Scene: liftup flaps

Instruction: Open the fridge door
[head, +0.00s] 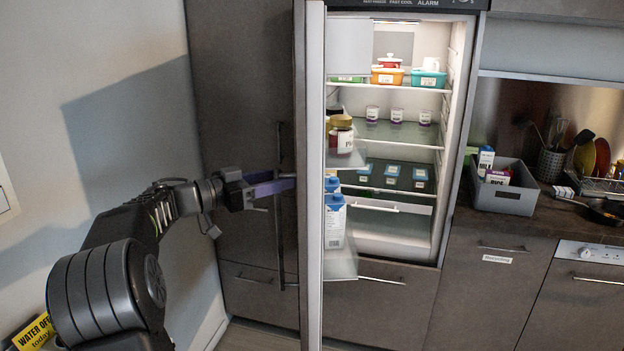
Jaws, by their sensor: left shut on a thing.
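The fridge door (311,190) stands open, seen nearly edge-on, with its outer face to the left. Its inner shelves hold jars and blue-capped cartons (335,222). A long dark vertical handle (281,215) runs down the outer face. My left gripper (284,184) reaches in from the left and is shut on the handle; the fingertips are partly hard to make out. The lit fridge interior (400,135) shows glass shelves with tubs, cups and small boxes. My right gripper is not in view.
A counter (515,228) to the right of the fridge carries a grey crate (506,197) with cartons, a utensil holder and a pan. Drawers lie below the fridge. A white wall (90,100) bounds the left side, close to my left arm.

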